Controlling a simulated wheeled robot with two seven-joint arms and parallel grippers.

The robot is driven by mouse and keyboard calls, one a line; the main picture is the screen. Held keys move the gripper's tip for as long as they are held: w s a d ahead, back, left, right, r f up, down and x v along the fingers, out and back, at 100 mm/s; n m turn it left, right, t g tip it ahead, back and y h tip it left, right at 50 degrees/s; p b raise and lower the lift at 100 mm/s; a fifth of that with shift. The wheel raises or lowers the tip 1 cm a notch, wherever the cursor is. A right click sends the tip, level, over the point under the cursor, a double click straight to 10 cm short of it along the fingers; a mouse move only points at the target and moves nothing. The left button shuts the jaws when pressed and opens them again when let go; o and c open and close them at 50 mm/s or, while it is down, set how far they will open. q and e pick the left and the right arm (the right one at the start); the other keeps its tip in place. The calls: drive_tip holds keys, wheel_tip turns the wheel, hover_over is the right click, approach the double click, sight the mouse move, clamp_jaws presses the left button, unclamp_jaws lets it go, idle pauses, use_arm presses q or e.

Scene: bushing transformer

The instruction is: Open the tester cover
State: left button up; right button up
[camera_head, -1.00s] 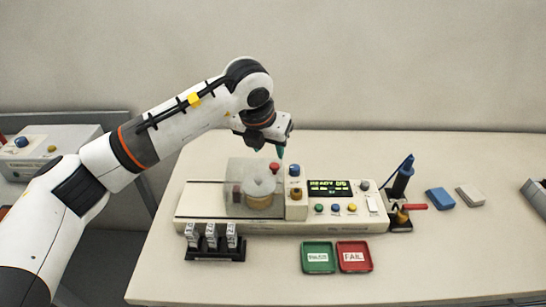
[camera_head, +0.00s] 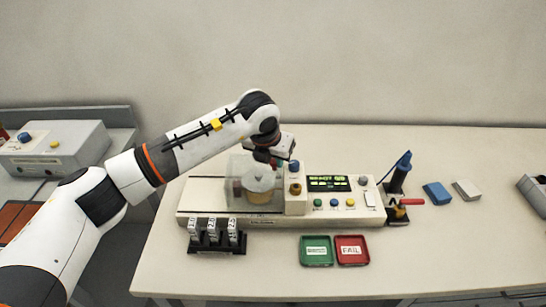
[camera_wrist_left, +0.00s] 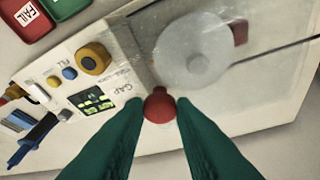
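The tester (camera_head: 330,208) is a long cream unit with a lit green display. Its clear cover (camera_head: 236,172) is down over a pale round part (camera_head: 258,182), which also shows through the cover in the left wrist view (camera_wrist_left: 195,50). A red knob (camera_wrist_left: 160,106) stands at the cover's edge. My left gripper (camera_head: 279,164) is low over the cover's back right. In the left wrist view its two green fingers (camera_wrist_left: 161,103) are open, one on each side of the knob, with the tips close beside it. Contact cannot be told. My right gripper is not in view.
A green tray (camera_head: 316,262) and a red FAIL tray (camera_head: 352,262) lie in front of the tester. A black rack (camera_head: 216,247) with white pieces stands front left. The right front table is clear.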

use_arm(q)
clamp_jaws()
drive_tip(key=b, duration=0.6)
approach(228, 166)
drive_tip(key=x, duration=0.5)
drive_tip(key=shift+f, duration=0.1)
drive_tip(key=o, duration=0.8)
unclamp_jaws()
drive_tip(key=shift+s+r, duration=0.2)
drive_tip(key=shift+r, duration=0.25)
drive_tip(key=b+v, duration=0.3)
drive_tip(key=v, duration=0.8)
drive_tip(key=shift+s+a, duration=0.1)
